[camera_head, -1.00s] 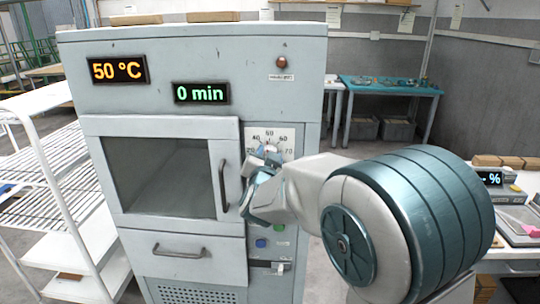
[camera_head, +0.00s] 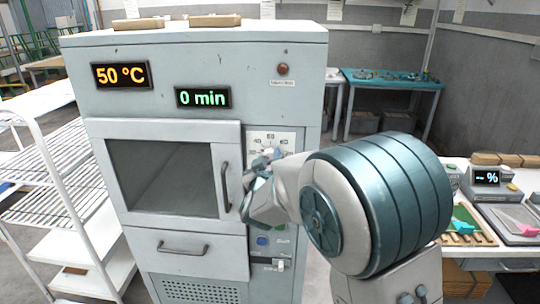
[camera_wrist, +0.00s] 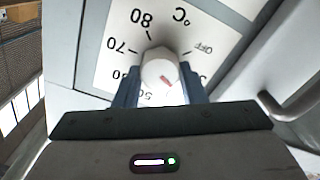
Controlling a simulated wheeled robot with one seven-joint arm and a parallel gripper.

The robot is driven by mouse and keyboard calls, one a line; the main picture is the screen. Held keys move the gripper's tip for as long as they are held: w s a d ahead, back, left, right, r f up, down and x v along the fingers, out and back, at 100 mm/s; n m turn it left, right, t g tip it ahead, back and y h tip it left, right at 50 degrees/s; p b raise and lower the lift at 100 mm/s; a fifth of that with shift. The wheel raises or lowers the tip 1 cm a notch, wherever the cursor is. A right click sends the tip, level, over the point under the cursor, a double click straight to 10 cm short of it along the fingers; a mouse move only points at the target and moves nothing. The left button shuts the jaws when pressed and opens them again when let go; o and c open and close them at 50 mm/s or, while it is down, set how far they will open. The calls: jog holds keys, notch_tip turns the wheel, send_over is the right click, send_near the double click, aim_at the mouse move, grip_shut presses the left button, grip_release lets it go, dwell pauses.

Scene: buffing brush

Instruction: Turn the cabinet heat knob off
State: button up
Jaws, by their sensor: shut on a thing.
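The heat knob is a white round knob (camera_wrist: 160,68) with a short red mark, on a white dial plate (camera_wrist: 115,45) with numbers, °C and OFF. In the wrist view the picture is upside down; the red mark points down and right of the knob's middle, not clearly at a printed label. My gripper (camera_wrist: 161,88) is shut on the knob, with one blue-grey finger on each side. In the head view my gripper (camera_head: 260,165) is at the dial plate (camera_head: 270,140) and mostly hides the knob. The cabinet (camera_head: 200,60) shows 50 °C and 0 min.
The oven door handle (camera_head: 225,187) is just left of my gripper. A white wire rack (camera_head: 50,170) stands left of the cabinet. A bench with a scale (camera_head: 490,185) is at the right. A teal table (camera_head: 390,78) stands behind.

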jog(key=n+p, duration=0.1)
jog(key=n, duration=0.2)
jog(key=shift+a+r+n+p, duration=0.1)
jog(key=shift+n+p, duration=0.3)
jog(key=n+p, duration=0.1)
jog(key=n, duration=0.2)
jog(key=shift+n+p, duration=0.3)
jog(key=shift+p, duration=0.1)
jog(key=n+p, duration=0.1)
jog(key=n, duration=0.1)
jog(key=n+p, duration=0.1)
jog(key=n, duration=0.1)
jog(key=n+p, duration=0.1)
jog(key=shift+f+n, duration=0.25)
jog(key=shift+n, duration=0.45)
jog(key=o, duration=1)
jog(key=s+b, duration=0.2)
jog(key=s, duration=1.2)
jog(key=shift+a+b, duration=0.3)
jog(key=shift+b, duration=0.05)
jog(key=shift+w, duration=0.1)
